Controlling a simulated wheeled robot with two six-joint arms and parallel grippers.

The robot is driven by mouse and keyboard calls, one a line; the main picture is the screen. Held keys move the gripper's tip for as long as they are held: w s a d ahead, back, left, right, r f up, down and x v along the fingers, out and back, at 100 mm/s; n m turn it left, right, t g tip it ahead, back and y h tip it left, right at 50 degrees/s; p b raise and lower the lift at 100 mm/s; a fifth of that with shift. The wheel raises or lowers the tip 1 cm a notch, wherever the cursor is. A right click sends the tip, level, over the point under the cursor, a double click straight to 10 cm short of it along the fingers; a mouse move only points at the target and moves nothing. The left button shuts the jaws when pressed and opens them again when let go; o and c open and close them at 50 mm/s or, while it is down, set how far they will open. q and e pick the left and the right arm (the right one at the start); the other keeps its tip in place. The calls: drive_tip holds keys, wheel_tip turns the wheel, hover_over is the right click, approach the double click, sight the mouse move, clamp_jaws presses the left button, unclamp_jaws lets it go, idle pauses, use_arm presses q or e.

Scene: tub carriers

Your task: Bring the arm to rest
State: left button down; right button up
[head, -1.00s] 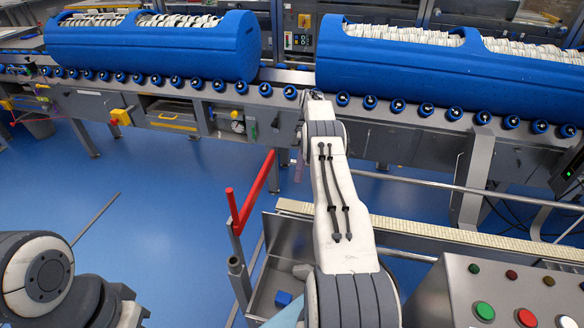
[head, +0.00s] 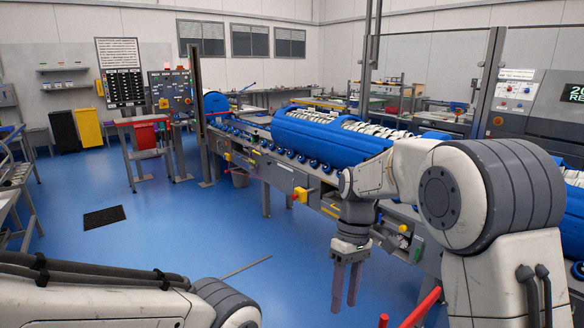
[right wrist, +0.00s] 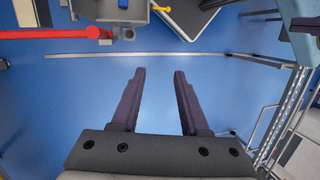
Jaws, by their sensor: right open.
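My right gripper (head: 347,285) hangs pointing down in the head view, in front of the roller conveyor. Its two fingers are apart with nothing between them. In the right wrist view the open fingers (right wrist: 158,100) show over bare blue floor. My left arm's link shows at the lower left of the head view, and its gripper is out of the picture.
Blue tub carriers (head: 330,143) lie on the roller conveyor (head: 275,168) behind my right arm. A red handle (head: 420,308) stands near the gripper, also in the right wrist view (right wrist: 50,33). Open blue floor (head: 190,235) lies to the left.

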drive_tip(key=s+a+t, duration=0.1)
drive_tip(key=s+a, duration=0.2)
drive_tip(key=s, duration=0.8)
drive_tip(key=s+a+t, duration=0.2)
drive_tip(key=s+a, duration=0.1)
drive_tip(key=s, duration=0.9)
drive_tip(key=shift+f+p, duration=0.25)
drive_tip(key=shift+p, duration=0.05)
